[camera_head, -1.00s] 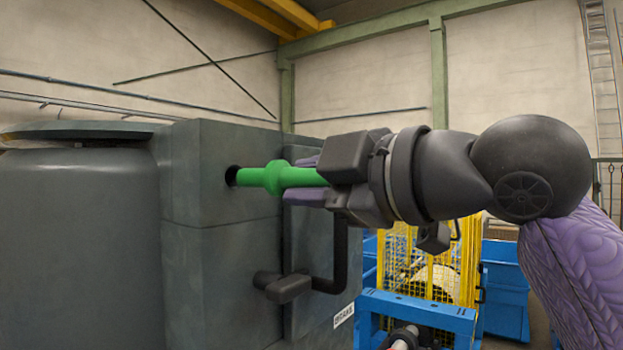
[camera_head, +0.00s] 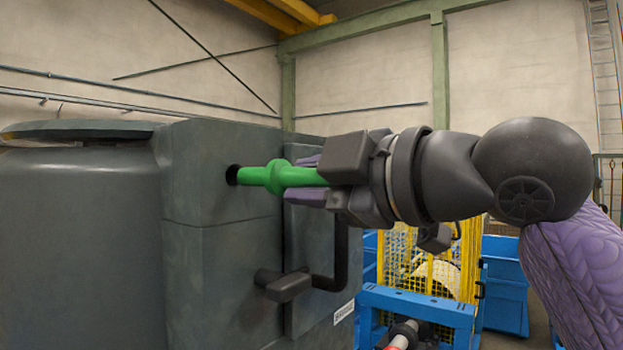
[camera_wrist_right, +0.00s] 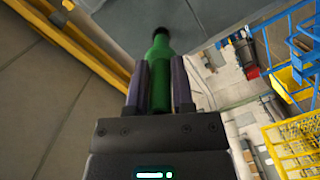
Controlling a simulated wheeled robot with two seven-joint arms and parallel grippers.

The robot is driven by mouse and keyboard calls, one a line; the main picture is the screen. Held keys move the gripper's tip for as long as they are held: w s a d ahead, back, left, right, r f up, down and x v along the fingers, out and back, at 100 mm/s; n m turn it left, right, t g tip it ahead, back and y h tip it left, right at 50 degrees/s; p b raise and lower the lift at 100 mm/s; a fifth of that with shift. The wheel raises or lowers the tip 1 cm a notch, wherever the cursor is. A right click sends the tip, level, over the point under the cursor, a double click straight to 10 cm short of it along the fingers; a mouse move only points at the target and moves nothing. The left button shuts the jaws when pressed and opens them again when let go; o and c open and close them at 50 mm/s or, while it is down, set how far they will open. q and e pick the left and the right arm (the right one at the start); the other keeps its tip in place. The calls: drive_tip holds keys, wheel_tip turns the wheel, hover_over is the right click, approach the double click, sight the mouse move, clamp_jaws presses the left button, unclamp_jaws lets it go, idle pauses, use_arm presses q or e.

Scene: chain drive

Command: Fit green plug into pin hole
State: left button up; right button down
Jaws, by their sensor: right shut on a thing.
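The green plug (camera_head: 277,177) lies roughly level, with a collar around its middle. My right gripper (camera_head: 312,180) is shut on its right end. The plug's left tip is at the dark pin hole (camera_head: 232,175) in the grey block (camera_head: 195,190); how deep it sits I cannot tell. In the right wrist view the plug (camera_wrist_right: 159,70) runs away from me between my gripper's two purple fingers (camera_wrist_right: 160,85), its far tip at the dark hole (camera_wrist_right: 160,31). My left gripper is not in view.
A bent dark handle (camera_head: 290,287) juts from the block below the plug. A large grey cylinder (camera_head: 80,230) stands at the left. A yellow mesh cage (camera_head: 435,265) and a blue frame (camera_head: 418,303) stand behind, below my right arm.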

sight(264, 186)
drive_tip(key=shift+x, duration=3)
drive_tip(key=shift+c, duration=2)
unclamp_jaws()
drive_tip(key=shift+s+a+r, duration=0.2)
drive_tip(key=shift+d, duration=0.1)
drive_tip(key=b+v, duration=0.2)
drive_tip(key=v, duration=0.1)
drive_tip(key=shift+f, duration=0.3)
drive_tip(key=b+v, duration=0.2)
drive_tip(key=v, duration=0.4)
drive_tip(key=shift+s+d+r+b, duration=0.25)
drive_tip(key=shift+s+r+b, duration=0.05)
drive_tip(key=shift+s+b, duration=0.05)
